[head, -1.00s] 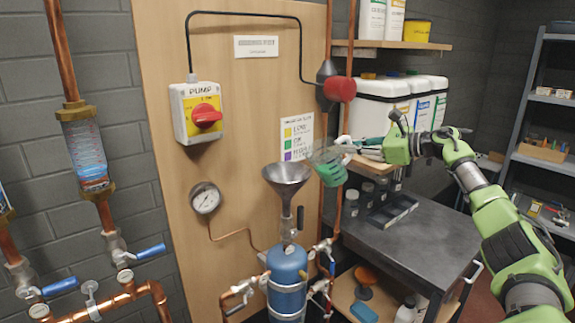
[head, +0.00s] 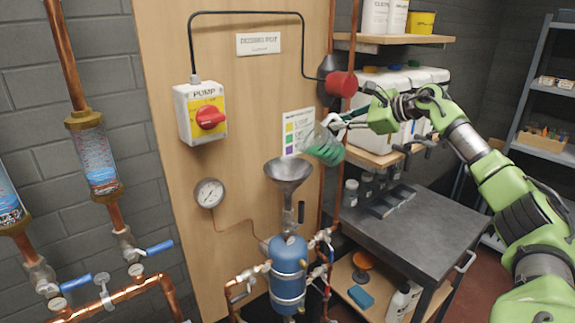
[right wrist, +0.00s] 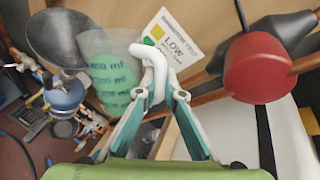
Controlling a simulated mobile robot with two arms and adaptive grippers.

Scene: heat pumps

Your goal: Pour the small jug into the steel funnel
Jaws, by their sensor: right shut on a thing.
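The small jug (head: 324,148) is clear with green liquid in it and measuring marks. My right gripper (head: 336,123) is shut on the jug's handle and holds it in the air, tilted with its mouth toward the left. In the right wrist view the jug (right wrist: 105,75) shows beyond the white handle (right wrist: 155,65), which is between the fingers of my right gripper (right wrist: 153,92). The steel funnel (head: 288,171) stands upright on the blue vessel (head: 287,262). The jug is above and to the right of the funnel, apart from it. No stream of liquid shows. My left gripper is out of view.
A red round part (head: 341,84) on a cable is just above the jug. A copper pipe runs upright close by. A colour-coded label (head: 297,131) is on the wooden board behind. A dark cart (head: 425,222) stands at the right below my arm.

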